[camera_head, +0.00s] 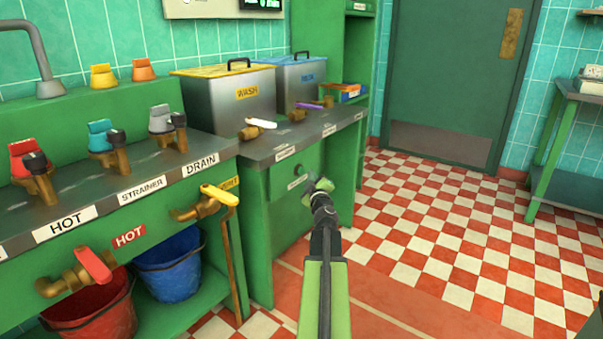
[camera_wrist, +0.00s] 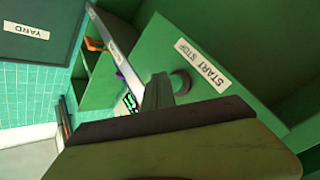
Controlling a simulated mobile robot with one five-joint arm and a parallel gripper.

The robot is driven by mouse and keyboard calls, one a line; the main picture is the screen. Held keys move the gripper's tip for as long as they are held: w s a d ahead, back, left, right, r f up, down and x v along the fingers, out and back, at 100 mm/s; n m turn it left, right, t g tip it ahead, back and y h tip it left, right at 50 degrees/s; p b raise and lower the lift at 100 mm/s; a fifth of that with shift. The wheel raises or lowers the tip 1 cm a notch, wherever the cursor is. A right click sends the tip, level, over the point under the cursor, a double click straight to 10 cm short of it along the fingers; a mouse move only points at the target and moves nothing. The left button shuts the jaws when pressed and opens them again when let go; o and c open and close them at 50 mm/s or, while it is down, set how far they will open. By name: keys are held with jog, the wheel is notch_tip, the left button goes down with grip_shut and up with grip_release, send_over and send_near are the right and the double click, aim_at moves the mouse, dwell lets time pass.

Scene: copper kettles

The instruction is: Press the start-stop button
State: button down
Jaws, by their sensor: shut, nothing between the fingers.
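The start-stop button (camera_wrist: 181,82) is a round dark knob on the green cabinet front, beside a white START STOP label (camera_wrist: 203,66) in the wrist view. My gripper (camera_head: 322,186) is shut and empty, in front of the cabinet and to the right of the label. In the wrist view my gripper (camera_wrist: 157,92) points toward the cabinet, its tips just left of the button. Contact cannot be told.
The cabinet top (camera_head: 285,145) carries a white-handled tap and a purple-handled tap. Grey WASH (camera_head: 229,100) and blue-lidded tanks stand behind. A yellow-handled tap (camera_head: 217,197) juts out at left, above a blue bucket (camera_head: 170,263). The checkered floor (camera_head: 450,220) at right is clear.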

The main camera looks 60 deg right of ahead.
jog(key=s, duration=0.6)
dwell(0.6)
jog(key=shift+s, duration=0.1)
